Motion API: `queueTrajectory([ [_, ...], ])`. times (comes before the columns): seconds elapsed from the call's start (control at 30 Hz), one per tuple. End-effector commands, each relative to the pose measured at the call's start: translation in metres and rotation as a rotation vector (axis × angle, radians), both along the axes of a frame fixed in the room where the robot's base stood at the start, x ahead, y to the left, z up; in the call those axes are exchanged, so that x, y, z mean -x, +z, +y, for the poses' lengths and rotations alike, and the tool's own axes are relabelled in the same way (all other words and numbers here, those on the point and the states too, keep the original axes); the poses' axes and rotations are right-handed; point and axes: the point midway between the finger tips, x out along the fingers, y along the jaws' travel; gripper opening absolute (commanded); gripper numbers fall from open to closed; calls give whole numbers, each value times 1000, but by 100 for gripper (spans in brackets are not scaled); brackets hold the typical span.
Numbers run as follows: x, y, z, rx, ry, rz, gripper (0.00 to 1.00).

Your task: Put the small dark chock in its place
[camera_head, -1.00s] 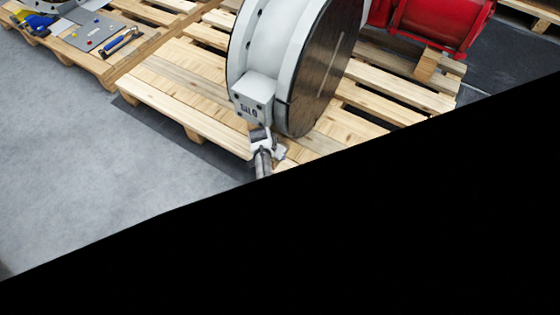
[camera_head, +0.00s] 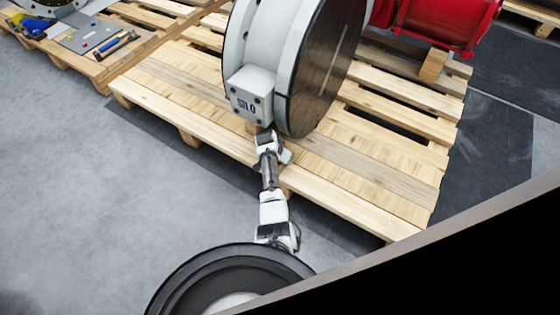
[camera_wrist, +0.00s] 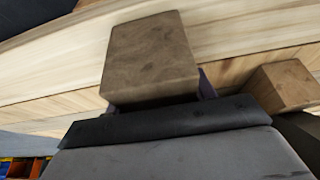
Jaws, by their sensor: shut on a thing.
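A dark brown wooden chock (camera_wrist: 150,58) fills the upper middle of the wrist view, right in front of my gripper. My gripper (camera_head: 267,136) is shut on this chock, with its fingers mostly hidden behind it. In the head view my gripper is at the pallet's near side, just below the grey box marked SLO (camera_head: 251,95) on the valve. The held chock cannot be clearly made out there. A second brown block (camera_wrist: 284,86) sits at the right of the wrist view, apart from the held one.
The large round valve body (camera_head: 275,45) stands on a slatted wooden pallet (camera_head: 365,185). A red actuator (camera_head: 445,20) is behind at the right, with a wood block (camera_head: 433,64) under it. A second pallet with tools (camera_head: 90,60) is at the far left. Grey floor is clear at left.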

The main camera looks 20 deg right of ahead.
Motion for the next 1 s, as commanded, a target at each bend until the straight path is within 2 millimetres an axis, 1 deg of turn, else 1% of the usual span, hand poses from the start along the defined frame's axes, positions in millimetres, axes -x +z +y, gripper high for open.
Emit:
queueTrajectory([
  [0.17,0,2,0,1,0,-1,21],
  [0.3,0,-3,0,0,0,0,21],
  [0.33,0,-3,0,-1,0,1,56],
  [0.5,0,-2,0,-1,0,1,76],
  [0.77,0,-1,0,0,0,0,76],
  [0.9,1,7,1,0,1,0,76],
  [1.0,3,17,4,-1,1,1,76],
])
